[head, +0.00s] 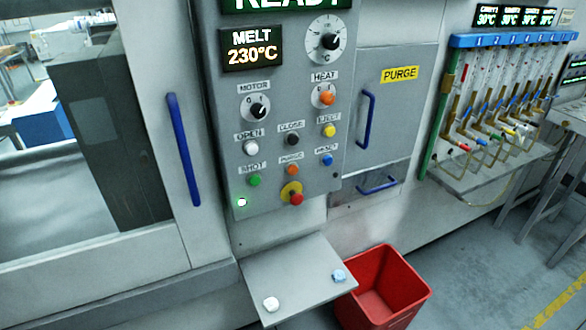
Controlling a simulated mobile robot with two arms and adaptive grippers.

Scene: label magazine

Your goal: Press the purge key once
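The purge key (292,170) is a small orange round button on the grey control panel (265,115), under a small label that reads PURGE. The green SHOT button (255,181) is to its left and the blue button (327,160) to its right. A red emergency button on a yellow ring (295,197) sits just below it. The panel displays show READY and MELT 230°C (252,48). Neither of my grippers is in the head view, and nothing covers the purge key.
A yellow PURGE sign (399,74) marks a separate door with a blue handle (367,118). A grey shelf (297,279) juts out below the panel, with a white knob and a pale blue one on it. A red bin (385,285) stands beside it.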

